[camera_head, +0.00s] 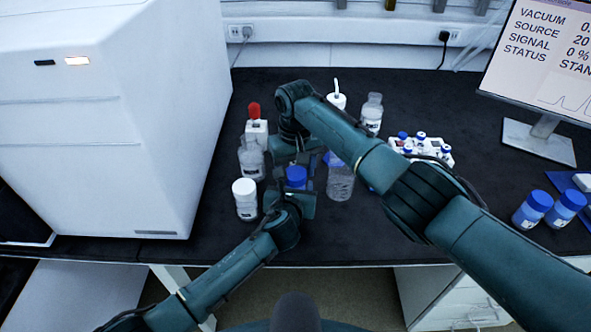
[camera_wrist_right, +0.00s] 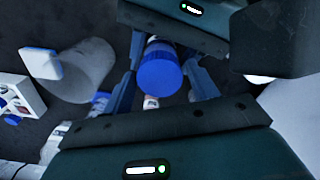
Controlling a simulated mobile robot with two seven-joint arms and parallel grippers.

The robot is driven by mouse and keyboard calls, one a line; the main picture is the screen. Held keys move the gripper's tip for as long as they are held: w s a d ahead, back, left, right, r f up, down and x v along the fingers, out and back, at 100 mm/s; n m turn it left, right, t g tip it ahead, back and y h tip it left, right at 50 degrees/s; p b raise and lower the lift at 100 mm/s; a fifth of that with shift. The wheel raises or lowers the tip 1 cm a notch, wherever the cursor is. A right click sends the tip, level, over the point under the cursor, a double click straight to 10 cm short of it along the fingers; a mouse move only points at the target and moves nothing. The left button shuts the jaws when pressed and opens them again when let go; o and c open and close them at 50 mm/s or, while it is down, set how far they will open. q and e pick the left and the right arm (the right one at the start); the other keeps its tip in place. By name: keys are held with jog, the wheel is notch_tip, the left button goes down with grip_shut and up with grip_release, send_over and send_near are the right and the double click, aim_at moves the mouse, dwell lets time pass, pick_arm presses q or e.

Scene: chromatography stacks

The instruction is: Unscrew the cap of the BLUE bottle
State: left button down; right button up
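The blue bottle's blue cap (camera_head: 296,177) shows between my two grippers in the head view; the bottle body is mostly hidden. My left gripper (camera_head: 302,203) is at the bottle, below the cap; its fingertips are hidden, so its grip cannot be told. My right gripper (camera_head: 294,158) is close behind the cap in the head view. In the right wrist view, the cap (camera_wrist_right: 160,72) lies between two blue-grey fingers (camera_wrist_right: 165,82), one on each side. Narrow dark gaps seem to separate them from the cap.
A white-capped bottle (camera_head: 245,200) and a clear bottle (camera_head: 251,160) stand to the left. Another clear bottle (camera_head: 340,181) stands close to the right. A vial rack (camera_head: 408,158), two blue-capped jars (camera_head: 532,209) and a monitor (camera_head: 540,60) are further right. A large white instrument (camera_head: 110,120) bounds the left.

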jog(key=shift+o, duration=0.9)
